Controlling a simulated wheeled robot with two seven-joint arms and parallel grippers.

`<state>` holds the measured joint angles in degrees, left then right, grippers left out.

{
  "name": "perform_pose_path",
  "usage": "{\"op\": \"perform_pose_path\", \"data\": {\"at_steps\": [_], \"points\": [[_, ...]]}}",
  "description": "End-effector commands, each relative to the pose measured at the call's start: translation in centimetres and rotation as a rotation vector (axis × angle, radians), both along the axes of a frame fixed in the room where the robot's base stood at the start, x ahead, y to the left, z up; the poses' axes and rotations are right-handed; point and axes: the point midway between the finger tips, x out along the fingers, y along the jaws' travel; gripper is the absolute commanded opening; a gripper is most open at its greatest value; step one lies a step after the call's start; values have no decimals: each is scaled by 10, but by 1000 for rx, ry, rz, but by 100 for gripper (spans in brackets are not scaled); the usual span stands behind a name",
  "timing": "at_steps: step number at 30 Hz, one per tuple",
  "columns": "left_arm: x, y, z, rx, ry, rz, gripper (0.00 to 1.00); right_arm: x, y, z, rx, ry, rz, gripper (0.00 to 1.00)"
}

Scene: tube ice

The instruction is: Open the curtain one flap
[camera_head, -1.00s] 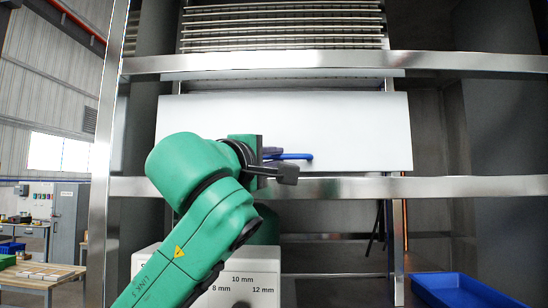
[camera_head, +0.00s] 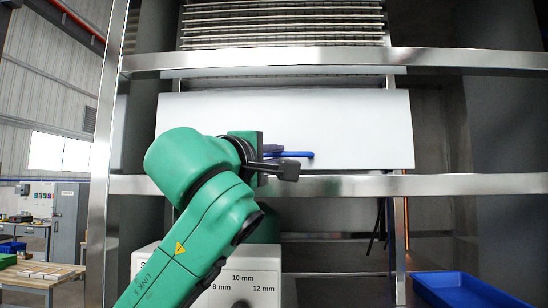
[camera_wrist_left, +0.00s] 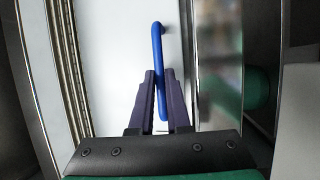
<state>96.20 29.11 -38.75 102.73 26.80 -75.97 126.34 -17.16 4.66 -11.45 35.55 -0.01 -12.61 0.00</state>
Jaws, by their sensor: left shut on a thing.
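The white flap panel (camera_head: 350,125) spans the upper opening of the steel frame. It carries a blue bar handle (camera_head: 294,155) near its lower edge. The handle also shows in the left wrist view (camera_wrist_left: 156,45), running between the two dark fingers. My left gripper (camera_wrist_left: 159,75) is shut on the handle. In the head view the left gripper (camera_head: 270,152) and green arm hide part of the panel's lower left and the handle's left end. My right gripper is not in view.
Steel rails (camera_head: 450,184) cross the frame below and above the panel. A white box (camera_head: 255,265) with millimetre labels stands below, behind my arm. A blue tray (camera_head: 465,290) is at the lower right. A wooden table (camera_head: 40,275) stands far left.

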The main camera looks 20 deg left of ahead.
Motion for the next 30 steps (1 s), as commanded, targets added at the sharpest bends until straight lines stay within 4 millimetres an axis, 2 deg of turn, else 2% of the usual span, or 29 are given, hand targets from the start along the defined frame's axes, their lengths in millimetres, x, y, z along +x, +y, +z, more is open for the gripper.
{"op": "perform_pose_path", "data": {"at_steps": [1,20,26,30], "points": [[-4,1,7,-5,-18,0,0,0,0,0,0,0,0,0],[-18,-3,13,-5,-20,-4,0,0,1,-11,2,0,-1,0],[-33,-8,21,-5,-21,-6,0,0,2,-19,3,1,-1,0],[-48,-11,34,-5,-20,-6,0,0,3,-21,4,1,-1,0]]}}
